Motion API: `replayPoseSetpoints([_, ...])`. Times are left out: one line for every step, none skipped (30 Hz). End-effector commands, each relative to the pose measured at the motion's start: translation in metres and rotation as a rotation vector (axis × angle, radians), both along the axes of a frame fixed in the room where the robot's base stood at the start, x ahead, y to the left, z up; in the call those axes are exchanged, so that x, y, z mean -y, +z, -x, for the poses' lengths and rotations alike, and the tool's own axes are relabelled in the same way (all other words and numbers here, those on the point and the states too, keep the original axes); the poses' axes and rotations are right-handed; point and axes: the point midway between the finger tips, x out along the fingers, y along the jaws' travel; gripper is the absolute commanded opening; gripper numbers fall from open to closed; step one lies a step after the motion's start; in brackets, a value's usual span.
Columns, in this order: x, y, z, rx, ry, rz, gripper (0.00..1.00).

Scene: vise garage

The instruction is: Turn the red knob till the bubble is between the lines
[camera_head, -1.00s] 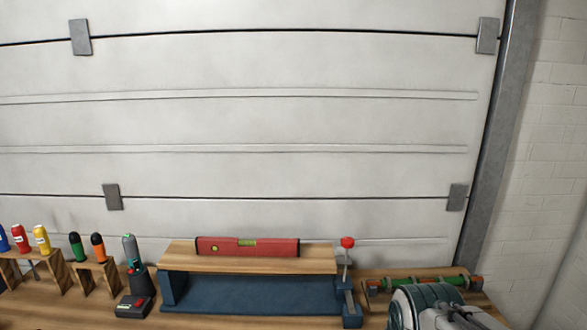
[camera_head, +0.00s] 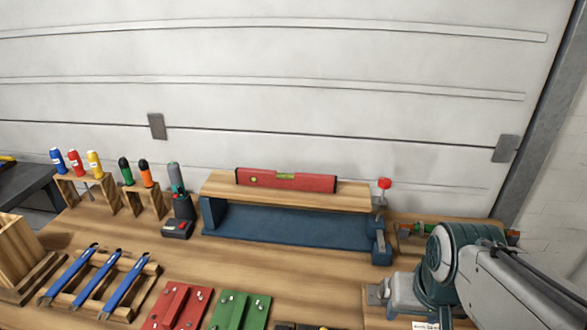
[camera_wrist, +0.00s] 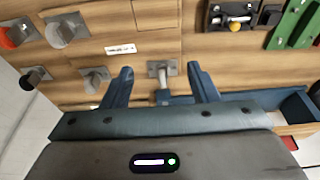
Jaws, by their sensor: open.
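A red spirit level (camera_head: 310,184) lies on a wooden board on top of a blue stand (camera_head: 290,225). The red knob (camera_head: 384,183) sits on top of an upright screw at the stand's right end. My gripper (camera_wrist: 161,80) is open and empty in the wrist view, with its dark blue fingers spread. The knob cannot be made out there. In the head view my arm comes in at the lower right, right of and below the knob; its fingers cannot be seen.
A screwdriver rack (camera_head: 88,190), blue-handled tools (camera_head: 98,280) on a wooden rack, and red (camera_head: 178,305) and green (camera_head: 240,310) plates stand on the bench. Several grey, black and orange handles (camera_wrist: 66,28) stick out in the wrist view.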

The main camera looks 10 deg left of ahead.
Motion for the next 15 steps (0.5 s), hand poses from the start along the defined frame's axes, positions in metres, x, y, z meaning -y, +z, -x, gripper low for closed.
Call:
replayPoseSetpoints([0.0,0.0,0.0,0.0,0.0,0.0,0.54])
replayPoseSetpoints([0.0,0.0,0.0,0.0,0.0,0.0,0.54])
replayPoseSetpoints([0.0,0.0,0.0,0.0,0.0,0.0,0.54])
replayPoseSetpoints([0.0,0.0,0.0,0.0,0.0,0.0,0.54])
replayPoseSetpoints([0.0,0.0,0.0,0.0,-0.003,-0.002,0.54])
replayPoseSetpoints([-0.001,-0.002,-0.001,-0.003,-0.012,-0.009,0.54])
replayPoseSetpoints([-0.002,-0.003,-0.002,-0.006,-0.025,-0.021,0.54])
replayPoseSetpoints([-0.003,-0.006,-0.003,-0.011,-0.044,-0.037,0.54])
replayPoseSetpoints([-0.007,-0.009,-0.006,-0.019,-0.078,-0.067,0.54])
replayPoseSetpoints([-0.01,-0.013,-0.009,-0.029,-0.112,-0.096,0.54])
replayPoseSetpoints([-0.013,-0.017,-0.013,-0.039,-0.154,-0.132,0.54])
replayPoseSetpoints([-0.019,-0.022,-0.019,-0.056,-0.215,-0.187,0.54])
replayPoseSetpoints([-0.024,-0.026,-0.024,-0.07,-0.268,-0.235,0.54])
replayPoseSetpoints([-0.029,-0.03,-0.03,-0.085,-0.325,-0.286,0.54])
replayPoseSetpoints([-0.035,-0.034,-0.039,-0.106,-0.403,-0.357,0.54])
